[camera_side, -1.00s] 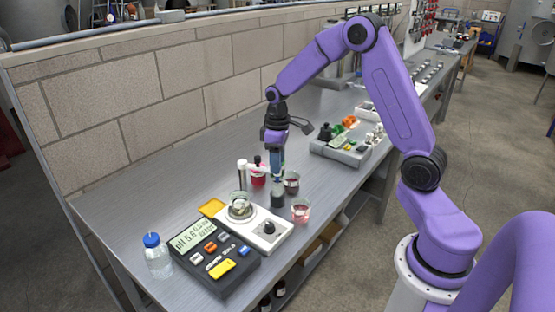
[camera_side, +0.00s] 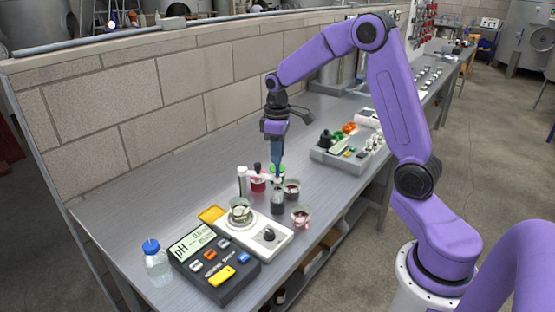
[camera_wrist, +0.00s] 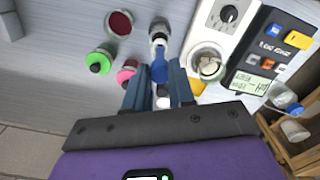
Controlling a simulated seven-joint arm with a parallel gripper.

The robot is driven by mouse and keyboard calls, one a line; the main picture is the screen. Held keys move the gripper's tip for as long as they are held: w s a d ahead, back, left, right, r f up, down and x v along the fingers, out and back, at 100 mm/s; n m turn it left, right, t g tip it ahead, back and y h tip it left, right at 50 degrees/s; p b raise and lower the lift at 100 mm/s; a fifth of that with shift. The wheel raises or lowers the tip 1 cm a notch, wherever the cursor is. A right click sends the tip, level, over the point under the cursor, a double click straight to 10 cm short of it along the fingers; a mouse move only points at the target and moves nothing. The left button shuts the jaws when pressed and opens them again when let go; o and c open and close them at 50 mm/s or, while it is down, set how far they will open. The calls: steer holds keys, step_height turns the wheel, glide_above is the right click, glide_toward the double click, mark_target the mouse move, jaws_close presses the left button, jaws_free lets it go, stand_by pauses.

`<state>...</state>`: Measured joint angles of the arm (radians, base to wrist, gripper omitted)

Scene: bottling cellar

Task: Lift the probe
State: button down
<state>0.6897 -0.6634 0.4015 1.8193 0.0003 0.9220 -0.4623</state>
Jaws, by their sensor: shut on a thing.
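My gripper (camera_side: 277,164) points down over the bench, and its fingers are shut on the blue probe (camera_wrist: 160,68). In the wrist view the probe's blue body lies between the two fingers (camera_wrist: 159,88). Directly below in the side view stands a small glass vessel with dark contents (camera_side: 278,201). The fingers and the small size hide whether the probe's lower tip is inside or above it. The dark pH meter (camera_side: 214,264) lies at the front left, with a lit display.
A white stirrer plate (camera_side: 268,235) carries a beaker (camera_side: 240,212). Close around the gripper stand a red-filled jar (camera_side: 258,184), a green-capped jar (camera_wrist: 97,63) and a glass with pink liquid (camera_side: 301,217). A blue-capped bottle (camera_side: 156,262) is at the left. The wall runs behind.

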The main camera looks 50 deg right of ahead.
steer(key=shift+r, duration=0.15)
steer(key=c, duration=0.9)
jaws_free()
step_height(320, 180, up, 17)
steer(key=shift+r, duration=0.2)
